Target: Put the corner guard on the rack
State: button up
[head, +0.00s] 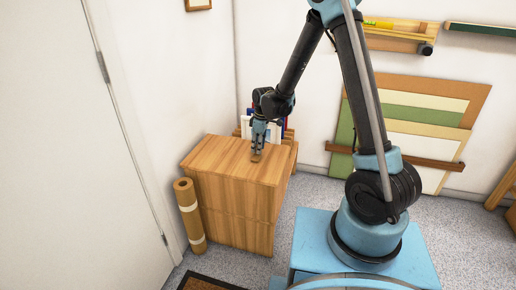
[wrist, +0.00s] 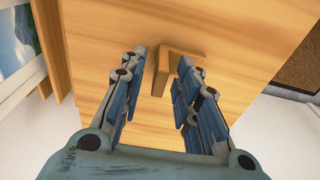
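The corner guard (wrist: 182,64) is a small brown L-shaped piece on top of the light wooden cabinet (head: 225,160). In the head view it is a small brown spot (head: 256,158) just under my gripper (head: 258,149). In the wrist view my gripper (wrist: 163,63) is open, with one finger on each side of the guard's near part. I cannot tell whether a finger touches it. What seems to be the rack (head: 292,139) is wooden, at the back of the cabinet, with framed prints in it, partly hidden by my arm.
A brown paper roll (head: 189,213) stands against the cabinet's left side. In the wrist view a framed print (wrist: 15,45) is at the left edge. Large boards (head: 425,115) lean on the back wall behind a wooden bar. Shelves hang above. A dark mat lies in front.

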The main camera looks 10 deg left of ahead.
notch_tip(320, 180, up, 12)
jog(key=d, duration=0.1)
jog(key=shift+f, duration=0.25)
jog(key=shift+s+d, duration=0.1)
jog(key=shift+d, duration=0.1)
jog(key=s+d+r+m, duration=0.3)
jog(key=d, duration=0.5)
jog(key=s+d+r+m+t, duration=0.1)
jog(key=s+d+r+m, duration=0.15)
jog(key=d, duration=0.55)
jog(key=s+d+r+m, duration=0.2)
jog(key=s+d+r, duration=0.15)
jog(key=d, duration=0.55)
jog(key=s+d+f+m, duration=0.2)
jog(key=s+d+m, duration=0.2)
jog(key=s+d, duration=0.3)
jog(key=s+d+f+m+t+h, duration=0.1)
jog(key=s+d+f+m, duration=0.2)
jog(key=s+d+m, duration=0.2)
jog(key=s+d, duration=0.2)
jog(key=s, duration=0.2)
jog(key=shift+f, duration=0.2)
jog(key=shift+s, duration=0.1)
